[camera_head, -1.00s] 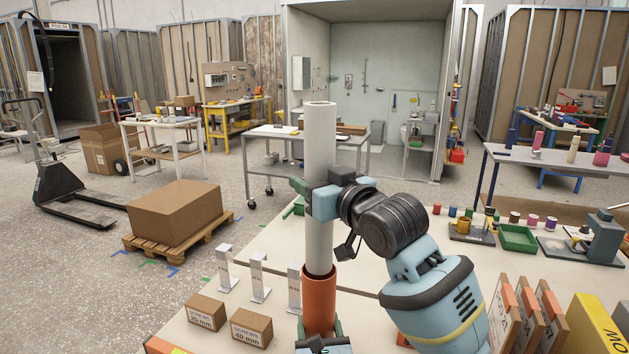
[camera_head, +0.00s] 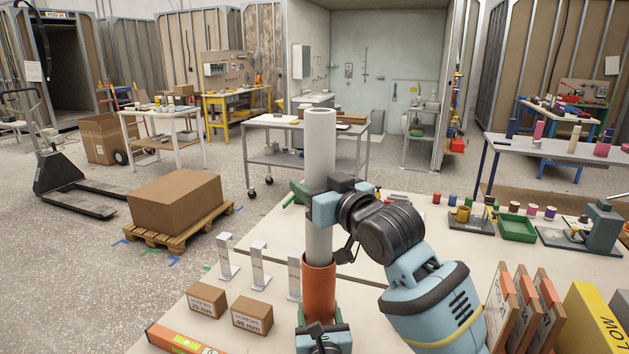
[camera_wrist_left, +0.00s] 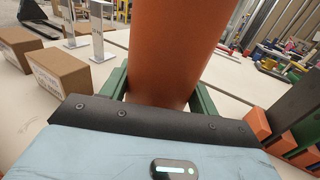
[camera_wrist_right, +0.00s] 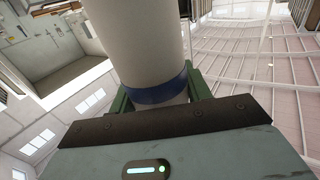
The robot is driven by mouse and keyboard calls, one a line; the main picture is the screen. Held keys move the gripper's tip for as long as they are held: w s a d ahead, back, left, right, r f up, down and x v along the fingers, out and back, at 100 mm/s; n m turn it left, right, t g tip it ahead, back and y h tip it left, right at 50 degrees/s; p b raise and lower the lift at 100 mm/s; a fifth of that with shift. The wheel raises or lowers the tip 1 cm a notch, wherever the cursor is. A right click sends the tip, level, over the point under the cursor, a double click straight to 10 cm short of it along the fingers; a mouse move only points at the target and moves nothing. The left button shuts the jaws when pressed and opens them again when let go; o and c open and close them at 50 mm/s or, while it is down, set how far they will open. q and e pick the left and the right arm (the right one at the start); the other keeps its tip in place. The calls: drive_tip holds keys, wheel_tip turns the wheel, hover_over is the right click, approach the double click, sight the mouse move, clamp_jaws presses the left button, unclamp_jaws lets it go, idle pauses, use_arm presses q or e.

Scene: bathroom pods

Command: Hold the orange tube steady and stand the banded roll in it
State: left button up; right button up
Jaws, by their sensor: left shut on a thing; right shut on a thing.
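The orange tube (camera_head: 319,288) stands upright on the table in the head view. My left gripper (camera_head: 322,326) is shut on its lower part; the left wrist view shows the tube (camera_wrist_left: 172,45) between the green fingers. The pale roll (camera_head: 319,150) is upright, with its lower end inside the tube's mouth. My right gripper (camera_head: 318,203) is shut on the roll at mid-height, above the tube. In the right wrist view a blue band (camera_wrist_right: 160,88) circles the roll (camera_wrist_right: 135,35) by the fingers. The roll's bottom end is hidden in the tube.
Two small cardboard boxes (camera_head: 252,314) and several metal brackets (camera_head: 260,264) stand left of the tube. Binders (camera_head: 522,310) and a yellow box (camera_head: 594,318) stand at the right. A green tray (camera_head: 517,227) sits farther back. The tabletop between is partly clear.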

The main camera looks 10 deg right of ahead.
drive_tip(key=shift+f, duration=0.8)
drive_tip(key=o, duration=1.1)
drive_tip(key=shift+o, duration=0.2)
drive_tip(key=shift+f, duration=0.1)
drive_tip(key=v, duration=1.2)
use_arm(q)
drive_tip(key=o, duration=1.2)
